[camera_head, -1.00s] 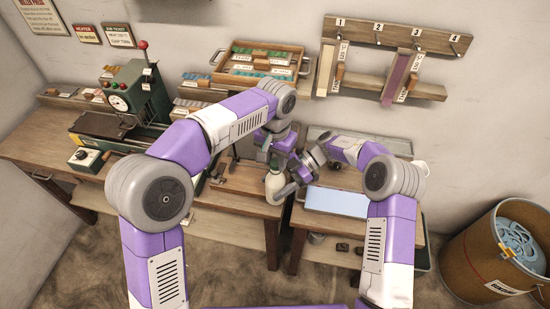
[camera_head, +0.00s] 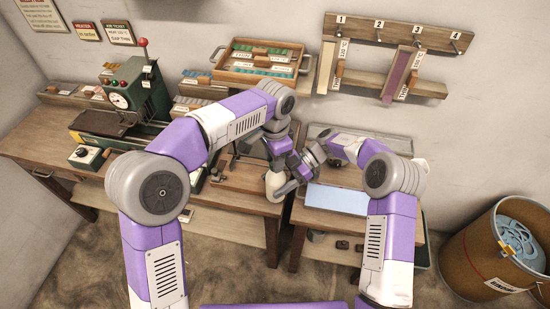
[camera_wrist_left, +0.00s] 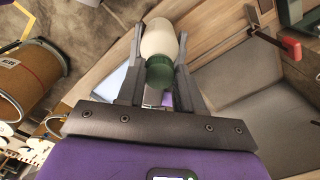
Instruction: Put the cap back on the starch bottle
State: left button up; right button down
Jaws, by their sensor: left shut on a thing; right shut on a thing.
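My right gripper (camera_head: 287,188) is shut on the bottle from the right. In the left wrist view, the green cap (camera_wrist_left: 160,71) sits between the fingers of my left gripper (camera_wrist_left: 160,32), which is shut on it. The bottle body (camera_wrist_left: 160,38) shows just beyond the cap, in line with it. The cap covers the bottle's mouth in that view, so I cannot tell whether it is seated.
A light blue panel (camera_head: 336,199) lies on the right bench. A green machine (camera_head: 135,95) stands at the left. A wooden tray of labelled pieces (camera_head: 262,60) is at the back. A brown barrel (camera_head: 480,250) stands on the floor at the right.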

pick_arm(q)
jog(key=m, duration=0.4)
jog(key=shift+w, duration=0.1)
jog(key=m, duration=0.3)
jog(key=shift+w+m, duration=0.1)
jog(key=shift+m, duration=0.3)
jog(key=m, duration=0.3)
jog(key=shift+m, duration=0.4)
jog(key=m, duration=0.3)
jog(key=shift+w+m, duration=0.1)
jog(key=shift+m, duration=0.2)
jog(key=m, duration=0.3)
jog(key=shift+d+m, duration=0.15)
jog(key=shift+m, duration=0.25)
jog(key=m, duration=0.7)
jog(key=shift+d+m, duration=0.15)
jog(key=shift+m, duration=0.15)
jog(key=m, duration=0.5)
jog(key=shift+f+m, duration=0.1)
jog(key=shift+m, duration=0.2)
jog(key=shift+d, duration=0.1)
